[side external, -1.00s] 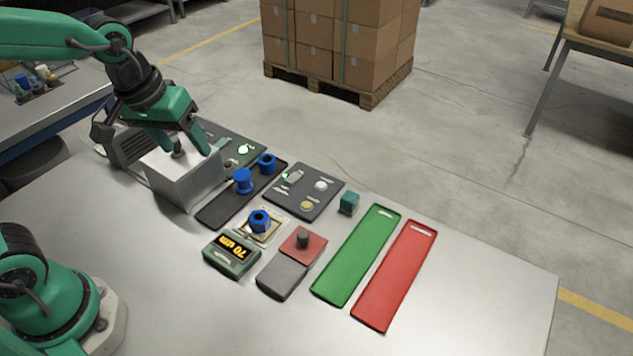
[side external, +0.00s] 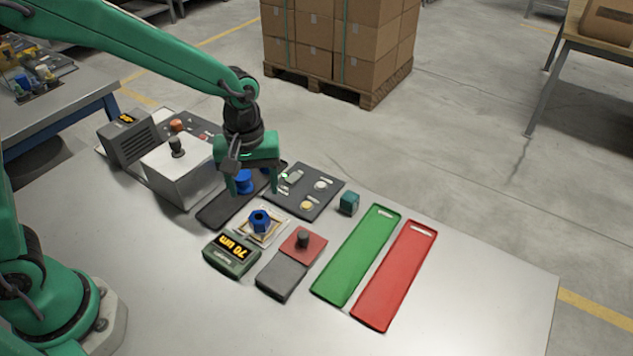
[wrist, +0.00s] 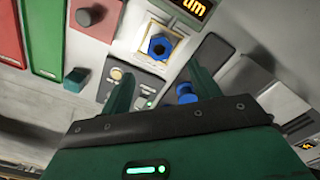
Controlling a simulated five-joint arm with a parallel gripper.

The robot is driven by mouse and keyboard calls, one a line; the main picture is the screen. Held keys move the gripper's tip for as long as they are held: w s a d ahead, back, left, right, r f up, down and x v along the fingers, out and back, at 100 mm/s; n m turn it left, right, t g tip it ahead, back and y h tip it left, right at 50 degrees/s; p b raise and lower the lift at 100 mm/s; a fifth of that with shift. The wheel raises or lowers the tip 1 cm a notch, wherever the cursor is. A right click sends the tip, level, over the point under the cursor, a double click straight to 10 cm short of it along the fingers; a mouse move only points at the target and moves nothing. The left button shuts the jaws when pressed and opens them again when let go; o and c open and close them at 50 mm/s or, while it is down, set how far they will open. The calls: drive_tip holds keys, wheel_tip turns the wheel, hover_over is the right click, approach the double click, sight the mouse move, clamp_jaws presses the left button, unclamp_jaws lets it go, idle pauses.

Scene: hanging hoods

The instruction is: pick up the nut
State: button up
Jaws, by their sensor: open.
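A blue hexagonal piece with a hole, which looks like the nut (side external: 260,221), sits on a small framed white pad beside the display box; the wrist view shows it too (wrist: 160,46). A blue spool-shaped piece (side external: 243,181) stands on the dark tray, and it shows close to one finger in the wrist view (wrist: 186,95). My gripper (side external: 252,190) is open and empty, pointing down above the dark tray area behind the nut. In the wrist view its fingers (wrist: 161,84) are spread wide. Another blue piece on that tray is hidden by my gripper.
A grey metal box with a knob (side external: 188,170) stands left of the dark tray (side external: 218,210). The right tabletop is clear.

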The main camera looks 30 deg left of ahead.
sight(258, 210)
drive_tip(key=shift+f, duration=0.1)
drive_tip(key=shift+f, duration=1.2)
drive_tip(key=shift+f, duration=0.1)
drive_tip(key=shift+f, duration=2.5)
drive_tip(key=c, duration=1.3)
drive_tip(key=shift+r, duration=0.2)
